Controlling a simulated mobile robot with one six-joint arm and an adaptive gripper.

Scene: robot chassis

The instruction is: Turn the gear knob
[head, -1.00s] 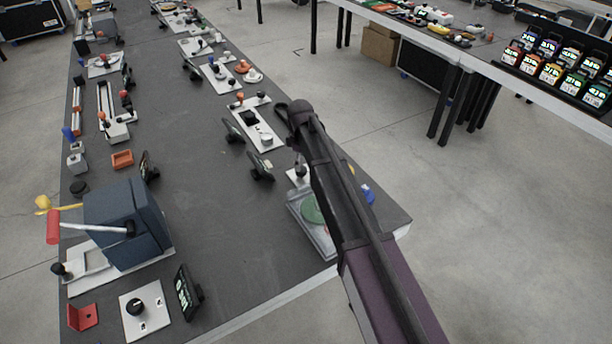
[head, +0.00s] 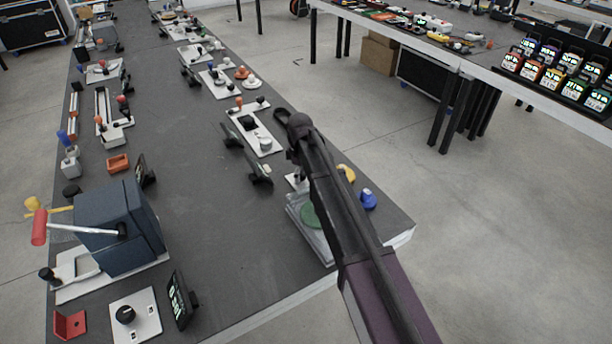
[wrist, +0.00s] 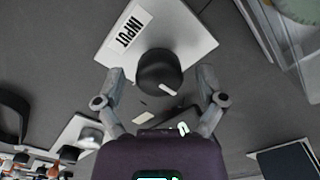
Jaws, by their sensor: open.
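The gear knob (wrist: 159,70) is a round black knob with a white pointer mark, set on a white plate (wrist: 190,25) labelled INPUT in the wrist view. My gripper (wrist: 161,75) is open, with one finger on each side of the knob. Whether the fingers touch it I cannot tell. In the head view my gripper (head: 299,168) is small and dark beneath my arm, over the table's right side. A corner of the white plate (head: 292,181) shows there; the knob itself is hidden or too small to make out.
A scale-like tray with a green disc (head: 311,216) stands close in front. A yellow curved object (head: 346,173) and a blue object (head: 368,199) lie to the right. Small black displays (head: 259,172) stand to the left. The dark table's middle (head: 215,215) is clear.

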